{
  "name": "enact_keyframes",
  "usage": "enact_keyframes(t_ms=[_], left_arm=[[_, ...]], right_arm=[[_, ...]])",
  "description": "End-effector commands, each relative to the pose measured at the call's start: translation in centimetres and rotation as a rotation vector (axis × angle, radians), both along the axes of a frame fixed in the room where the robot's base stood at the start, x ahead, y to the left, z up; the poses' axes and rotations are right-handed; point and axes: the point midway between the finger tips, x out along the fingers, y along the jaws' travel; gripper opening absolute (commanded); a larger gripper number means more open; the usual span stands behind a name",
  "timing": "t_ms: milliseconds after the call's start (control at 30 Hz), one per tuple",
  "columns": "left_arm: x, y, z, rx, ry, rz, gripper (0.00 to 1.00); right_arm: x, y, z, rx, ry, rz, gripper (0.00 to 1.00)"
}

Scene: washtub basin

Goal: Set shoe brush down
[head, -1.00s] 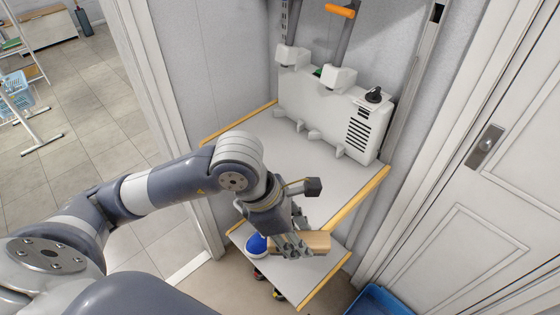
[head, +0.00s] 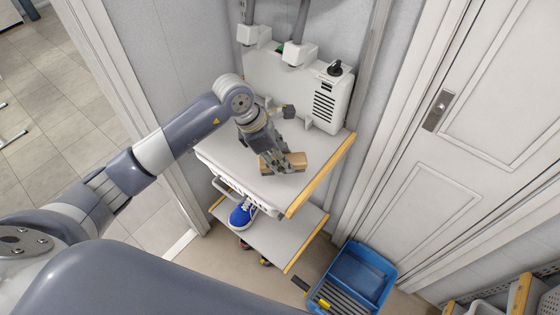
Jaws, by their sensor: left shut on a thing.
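The shoe brush (head: 294,161), a light wooden block, is in the jaws of my left gripper (head: 285,158). The gripper is shut on it and covers part of it. Brush and gripper are over the front part of the upper shelf (head: 230,160). I cannot tell whether the brush touches the shelf surface. Its bristles are not clearly visible. My right gripper is out of view.
A white appliance (head: 298,88) stands at the back of the upper shelf. A white basket (head: 240,188) hangs below this shelf. A blue shoe (head: 243,214) sits on the lower shelf (head: 285,238). A blue tub (head: 355,278) stands by the door. The upper shelf's left part is bare.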

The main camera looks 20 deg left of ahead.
Motion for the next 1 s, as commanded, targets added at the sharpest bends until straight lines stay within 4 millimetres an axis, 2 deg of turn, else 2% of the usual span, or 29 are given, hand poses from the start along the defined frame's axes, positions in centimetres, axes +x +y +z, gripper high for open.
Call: enact_keyframes(t_ms=[100,200,533,567,633,1000], left_arm=[[-0.2,-0.1,-1.4,-0.001,0.006,0.002,0.12],[-0.1,-0.1,-2.5,-0.001,0.003,0.001,0.12],[-0.1,0.0,-3.1,0.000,-0.001,0.000,0.12],[-0.1,0.0,-3.0,0.001,0.001,0.001,0.39],[-0.1,0.0,-2.9,0.001,0.001,0.001,0.55],[-0.1,0.0,-2.8,0.001,0.001,0.001,0.55]], right_arm=[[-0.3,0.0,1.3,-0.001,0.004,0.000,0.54],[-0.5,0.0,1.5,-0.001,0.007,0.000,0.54],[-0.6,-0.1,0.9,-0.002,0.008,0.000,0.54],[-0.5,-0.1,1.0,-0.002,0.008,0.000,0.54],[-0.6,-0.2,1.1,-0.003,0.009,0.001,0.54],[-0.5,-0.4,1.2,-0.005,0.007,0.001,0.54]])
